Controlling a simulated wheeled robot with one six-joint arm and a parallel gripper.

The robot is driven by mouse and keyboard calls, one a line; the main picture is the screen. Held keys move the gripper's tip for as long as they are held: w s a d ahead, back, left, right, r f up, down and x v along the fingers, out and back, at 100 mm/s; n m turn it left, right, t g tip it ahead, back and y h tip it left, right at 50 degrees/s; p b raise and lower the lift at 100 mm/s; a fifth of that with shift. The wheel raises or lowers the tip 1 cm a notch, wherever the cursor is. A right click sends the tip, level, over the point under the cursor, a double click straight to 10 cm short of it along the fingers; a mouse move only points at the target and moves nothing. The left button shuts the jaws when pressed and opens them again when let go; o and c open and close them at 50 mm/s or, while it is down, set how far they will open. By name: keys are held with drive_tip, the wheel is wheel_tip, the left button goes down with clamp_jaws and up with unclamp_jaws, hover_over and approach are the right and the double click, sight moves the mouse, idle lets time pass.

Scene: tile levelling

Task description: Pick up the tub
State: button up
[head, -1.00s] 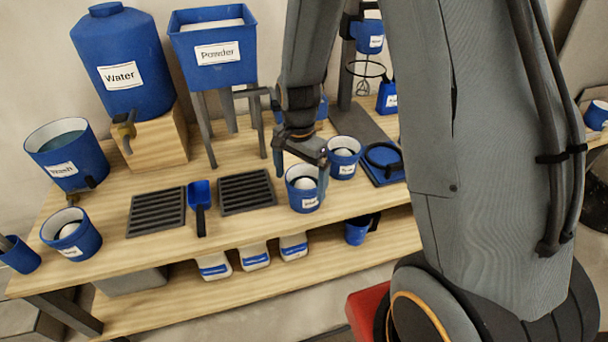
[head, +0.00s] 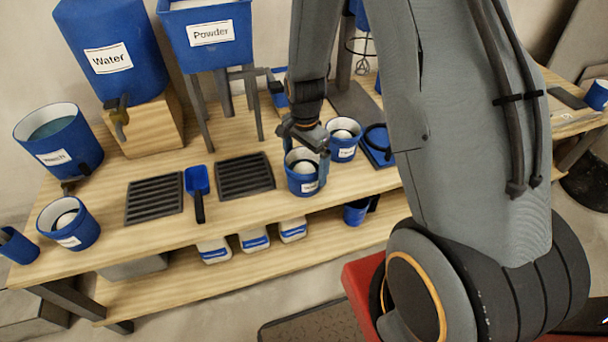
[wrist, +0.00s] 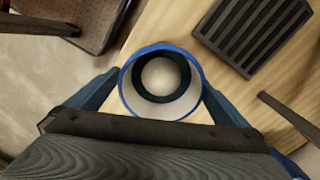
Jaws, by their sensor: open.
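The tub under my gripper is a small blue round tub (head: 301,182) with a white label and a pale inside. It stands upright near the front edge of the bench. In the wrist view the tub (wrist: 126,94) shows from above, with a dark ring and a pale round thing inside. My gripper (head: 305,158) is open, with its fingers on either side of the tub. In the wrist view my gripper (wrist: 160,97) straddles the rim; I cannot tell whether the fingers touch it. Similar labelled tubs stand behind it (head: 343,139) and at the far left (head: 68,223).
Two dark slotted grates (head: 245,177) and a blue scoop (head: 198,187) lie left of the tub. A blue square item (head: 377,150) lies to the right. The water tank (head: 112,50) and powder hopper (head: 208,40) stand behind. Several white containers (head: 254,240) sit on the lower shelf.

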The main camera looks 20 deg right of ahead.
sight(304, 171)
drive_tip(key=shift+f+p, duration=0.3)
drive_tip(key=shift+f, duration=1.65)
drive_tip(key=shift+w, duration=0.1)
drive_tip(key=c, duration=1.7)
drive_tip(key=shift+c, duration=0.7)
drive_tip(key=shift+r, duration=0.15)
